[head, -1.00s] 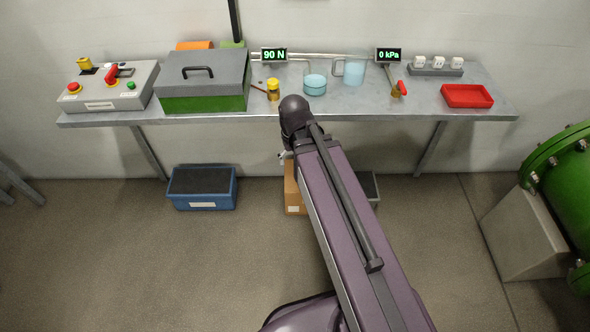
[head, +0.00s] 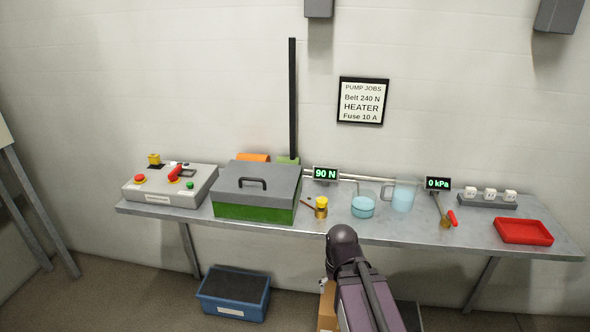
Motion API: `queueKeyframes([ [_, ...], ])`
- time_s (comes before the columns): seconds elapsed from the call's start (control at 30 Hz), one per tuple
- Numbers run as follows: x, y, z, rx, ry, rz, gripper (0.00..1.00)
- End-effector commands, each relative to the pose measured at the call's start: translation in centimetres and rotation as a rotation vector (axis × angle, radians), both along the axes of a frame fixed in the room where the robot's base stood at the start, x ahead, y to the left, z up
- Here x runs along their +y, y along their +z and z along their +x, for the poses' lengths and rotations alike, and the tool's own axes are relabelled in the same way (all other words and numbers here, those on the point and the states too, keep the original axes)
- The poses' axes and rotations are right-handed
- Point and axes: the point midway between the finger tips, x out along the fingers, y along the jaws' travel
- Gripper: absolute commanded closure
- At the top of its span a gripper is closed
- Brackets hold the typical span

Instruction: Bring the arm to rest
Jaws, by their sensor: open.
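My arm (head: 366,300) reaches up from the bottom edge, right of centre, in the head view. Its dark rounded joint (head: 341,240) shows in front of the bench's front edge. My gripper cannot be made out; it is hidden behind the arm. I see nothing held.
The grey bench (head: 385,232) carries a control box (head: 150,195), a green case with a grey lid (head: 255,208), a beaker (head: 363,207), a jug (head: 403,197) and a red tray (head: 523,231). A blue bin (head: 232,308) and a cardboard box (head: 327,308) stand below. A job sign (head: 362,101) hangs above.

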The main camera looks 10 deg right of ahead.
Motion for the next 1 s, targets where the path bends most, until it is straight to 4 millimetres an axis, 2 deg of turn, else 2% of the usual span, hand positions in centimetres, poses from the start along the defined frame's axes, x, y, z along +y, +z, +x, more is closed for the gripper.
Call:
queueKeyframes([
  [0.03, 0.0, 1.1, 0.0, 0.000, 0.000, 0.000, 0.11],
  [0.7, 0.0, 12.5, 0.0, 0.000, 0.000, -0.001, 0.11],
  [0.83, 0.0, 14.2, 0.0, 0.000, 0.000, -0.001, 0.11],
  [1.0, 0.0, 15.5, 0.0, 0.000, 0.000, -0.001, 0.11],
])
